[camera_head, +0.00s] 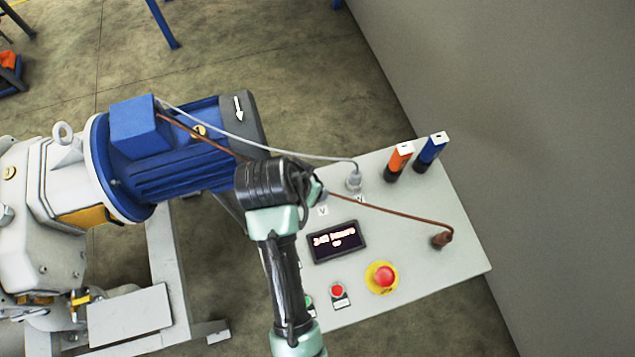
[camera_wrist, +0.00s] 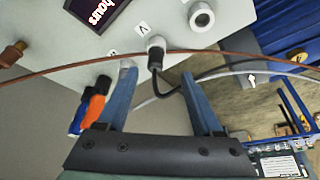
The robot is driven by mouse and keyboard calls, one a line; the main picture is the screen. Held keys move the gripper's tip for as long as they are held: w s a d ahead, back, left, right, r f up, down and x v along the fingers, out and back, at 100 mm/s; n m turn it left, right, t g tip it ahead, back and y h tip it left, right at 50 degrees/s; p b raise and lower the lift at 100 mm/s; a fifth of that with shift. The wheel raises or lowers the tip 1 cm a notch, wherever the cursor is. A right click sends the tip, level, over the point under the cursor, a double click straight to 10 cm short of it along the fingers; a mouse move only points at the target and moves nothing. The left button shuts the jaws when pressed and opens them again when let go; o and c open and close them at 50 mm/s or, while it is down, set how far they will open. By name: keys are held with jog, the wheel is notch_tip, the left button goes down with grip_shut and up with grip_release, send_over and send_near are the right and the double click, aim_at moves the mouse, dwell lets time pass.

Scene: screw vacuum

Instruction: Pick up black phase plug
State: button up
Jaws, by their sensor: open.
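The black phase plug (camera_wrist: 156,60) sits in a light collar on the grey panel in the wrist view. Its black cable curves away to the right. My gripper (camera_wrist: 157,72) is open, with one blue finger on each side of the plug and visible gaps between. I cannot tell whether the fingertips reach the plug's depth. In the head view my gripper (camera_head: 318,190) is over the panel's upper left edge, and my wrist hides the black plug.
A brown cable crosses close by the plug and runs to the brown plug (camera_head: 441,240). A grey plug (camera_head: 354,180) stands close by. Orange (camera_head: 398,160) and blue (camera_head: 431,152) handles stand at the panel's far edge. The blue motor (camera_head: 180,160) is left of my gripper.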

jog(key=x, duration=0.2)
jog(key=p+x, duration=0.1)
jog(key=x, duration=0.2)
jog(key=shift+d, duration=0.4)
jog(key=shift+w+d+f, duration=0.1)
jog(key=shift+w+f, duration=0.15)
jog(key=shift+f, duration=0.3)
grip_shut()
